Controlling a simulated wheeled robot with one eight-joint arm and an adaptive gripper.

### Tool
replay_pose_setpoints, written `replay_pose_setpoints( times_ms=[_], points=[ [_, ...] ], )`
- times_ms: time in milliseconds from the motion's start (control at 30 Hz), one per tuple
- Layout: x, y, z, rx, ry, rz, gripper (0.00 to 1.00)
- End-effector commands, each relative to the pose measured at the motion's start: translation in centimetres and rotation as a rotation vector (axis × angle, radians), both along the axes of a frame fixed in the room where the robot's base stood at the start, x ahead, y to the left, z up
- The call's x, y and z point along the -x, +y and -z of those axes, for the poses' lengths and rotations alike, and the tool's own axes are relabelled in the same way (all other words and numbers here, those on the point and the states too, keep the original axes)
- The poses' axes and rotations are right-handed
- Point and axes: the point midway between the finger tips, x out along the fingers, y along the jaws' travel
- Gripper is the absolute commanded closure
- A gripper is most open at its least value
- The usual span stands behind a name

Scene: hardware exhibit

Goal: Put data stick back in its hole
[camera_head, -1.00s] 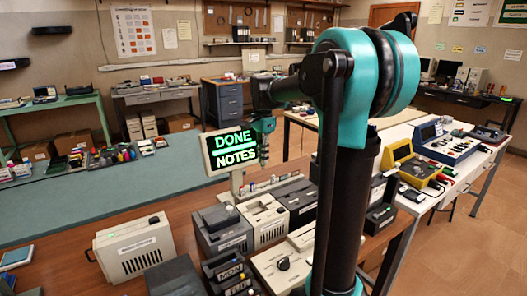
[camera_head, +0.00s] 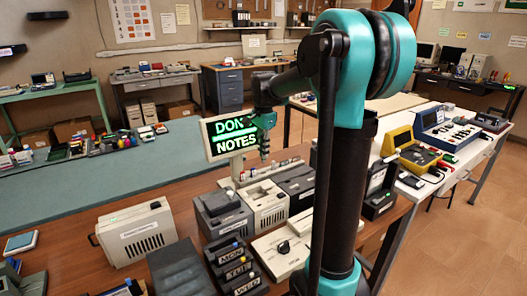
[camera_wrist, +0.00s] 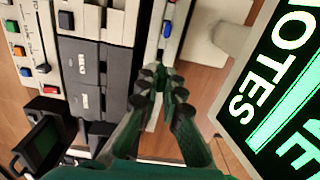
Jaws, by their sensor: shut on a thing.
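My gripper (camera_head: 264,152) hangs point-down just right of the lit sign, over the back of the wooden bench. In the wrist view my gripper (camera_wrist: 163,88) has its fingers closed together on something small, taken as the data stick, which the fingers mostly hide. A narrow pale rack (camera_wrist: 157,60) runs under and beyond the fingertips, with a blue stick (camera_wrist: 167,28) and a red end standing in it. The rack also shows in the head view (camera_head: 272,174) behind the grey and beige devices. Which hole is empty cannot be told.
The green-lit sign (camera_head: 235,136) stands close beside the gripper, and it fills the right of the wrist view (camera_wrist: 275,90). Grey and beige devices (camera_head: 222,217) crowd the bench in front.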

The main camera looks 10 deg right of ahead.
Motion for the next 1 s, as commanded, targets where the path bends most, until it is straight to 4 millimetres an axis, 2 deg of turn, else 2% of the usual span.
replay_pose_setpoints(
  times_ms=[1000],
  points=[
    [0.0,0.01,0.59,0.0,0.0,0.0,1.0]
  ],
)
